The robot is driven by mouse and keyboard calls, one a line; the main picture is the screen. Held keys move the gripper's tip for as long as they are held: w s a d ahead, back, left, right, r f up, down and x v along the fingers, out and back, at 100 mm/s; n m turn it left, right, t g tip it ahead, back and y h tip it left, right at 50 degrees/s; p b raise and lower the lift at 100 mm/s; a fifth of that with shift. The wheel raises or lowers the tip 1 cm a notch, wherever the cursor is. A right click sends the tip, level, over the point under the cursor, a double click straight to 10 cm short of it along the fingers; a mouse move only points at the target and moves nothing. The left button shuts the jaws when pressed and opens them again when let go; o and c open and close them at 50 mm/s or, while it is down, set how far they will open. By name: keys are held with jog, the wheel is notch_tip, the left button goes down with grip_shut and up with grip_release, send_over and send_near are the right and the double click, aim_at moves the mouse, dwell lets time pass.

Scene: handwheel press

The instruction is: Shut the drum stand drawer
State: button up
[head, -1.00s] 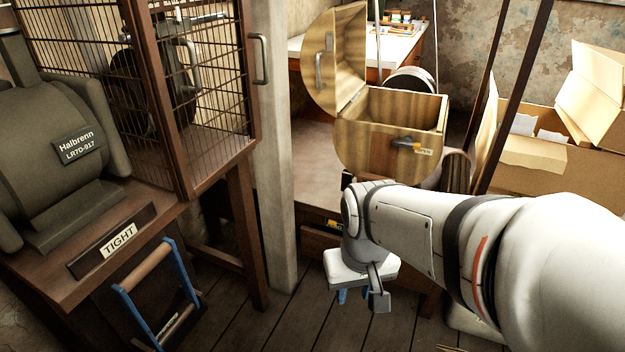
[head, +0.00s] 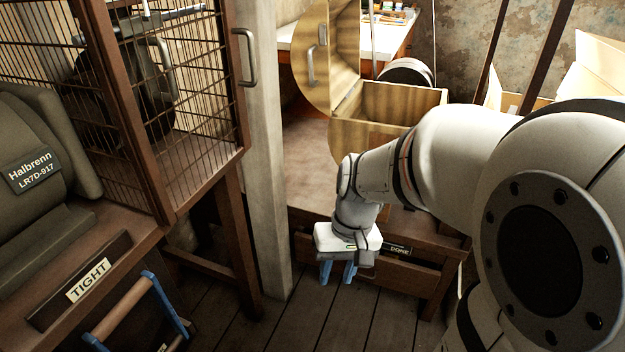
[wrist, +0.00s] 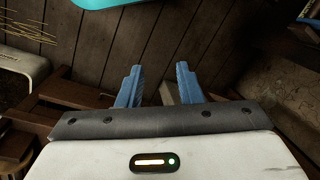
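The drum stand (head: 305,160) is a low brown wooden stand in the middle of the head view, with the round wooden drum box (head: 385,103) on top, its lid up. The drawer front (head: 408,277) shows low on the stand's near side, beside a dark label partly hidden by my wrist. I cannot tell how far out the drawer is. My gripper (head: 338,273) points down in front of the drawer front's left half. Its blue fingers are apart with nothing between them, as the wrist view (wrist: 158,85) also shows. Whether they touch the drawer is unclear.
A wooden post (head: 263,150) and a caged press (head: 190,110) stand to the left. A blue-sided frame with a wooden bar (head: 128,308) is at the lower left. Cardboard boxes (head: 598,70) are at the right back. Plank floor (head: 300,325) before the stand is free.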

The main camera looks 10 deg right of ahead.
jog(key=w+d+f+m+y, duration=0.2)
jog(key=w+f+y, duration=0.5)
jog(key=w+f, duration=0.15)
jog(key=m+t, duration=1.1)
jog(key=t, duration=0.4)
send_near(361, 274)
jog(key=w+a+f, duration=0.1)
jog(key=w, duration=0.2)
jog(key=shift+y, duration=0.3)
jog(key=b+x, duration=0.2)
jog(key=x, duration=0.5)
jog(key=shift+s+a, duration=0.2)
grip_shut()
